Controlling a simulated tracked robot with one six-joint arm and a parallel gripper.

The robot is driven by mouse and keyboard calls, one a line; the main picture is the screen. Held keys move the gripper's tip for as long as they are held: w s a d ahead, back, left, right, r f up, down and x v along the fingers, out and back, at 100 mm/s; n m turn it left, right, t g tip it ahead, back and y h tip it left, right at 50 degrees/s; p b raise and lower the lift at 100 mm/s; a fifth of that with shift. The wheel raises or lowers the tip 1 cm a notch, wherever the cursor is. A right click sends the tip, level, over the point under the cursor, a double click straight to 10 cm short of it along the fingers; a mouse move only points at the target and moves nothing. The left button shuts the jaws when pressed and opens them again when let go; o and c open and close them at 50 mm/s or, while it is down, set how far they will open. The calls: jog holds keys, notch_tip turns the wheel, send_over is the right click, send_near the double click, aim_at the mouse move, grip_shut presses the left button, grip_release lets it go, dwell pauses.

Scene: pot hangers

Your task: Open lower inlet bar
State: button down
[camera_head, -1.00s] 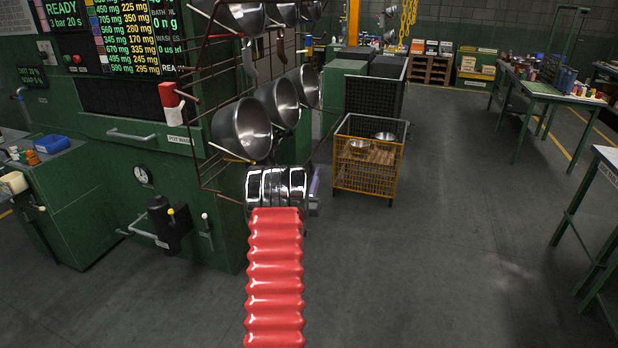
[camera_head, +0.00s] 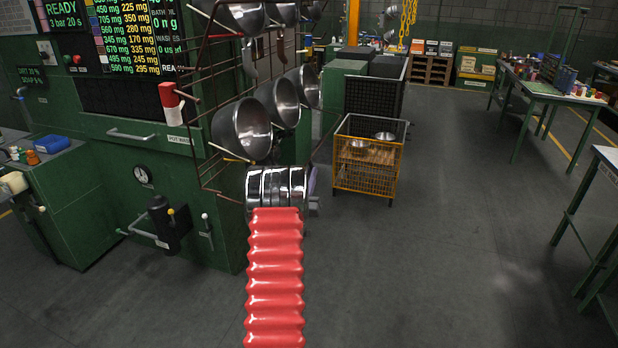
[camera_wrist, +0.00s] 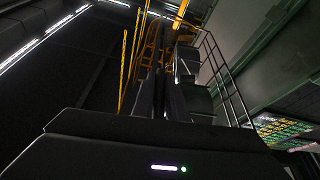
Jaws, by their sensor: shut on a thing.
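The pot rack (camera_head: 212,105) is a frame of thin dark-red rods on the front of a green machine. A thin bar with a yellowish tint (camera_head: 232,157) sticks out low on the rack, below the hanging pots, and looks like the lower inlet bar. My red ribbed arm with its chrome end reaches up to the rack's lower right corner and hides my gripper's tips in the head view. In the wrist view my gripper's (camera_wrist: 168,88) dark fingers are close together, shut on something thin. The held part is too dark to make out clearly.
Steel pots (camera_head: 242,130) hang just above my arm's end. A red-and-white handle (camera_head: 171,104) sits left of the rack. An orange wire cart (camera_head: 369,160) with bowls stands behind to the right.

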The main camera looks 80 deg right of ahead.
jog(key=shift+s+r+n+t, duration=0.2)
jog(key=shift+r+n+t, duration=0.2)
jog(key=shift+r+n, duration=0.35)
jog(key=shift+s+r+n+t, duration=0.15)
jog(key=shift+r+n+t, duration=0.35)
jog(key=shift+r, duration=0.3)
jog(key=c, duration=1.8)
grip_release()
jog(key=shift+f, duration=0.1)
jog(key=shift+o, duration=0.2)
jog(key=shift+a+f, duration=0.15)
jog(key=v, duration=1.3)
jog(key=shift+a, duration=0.3)
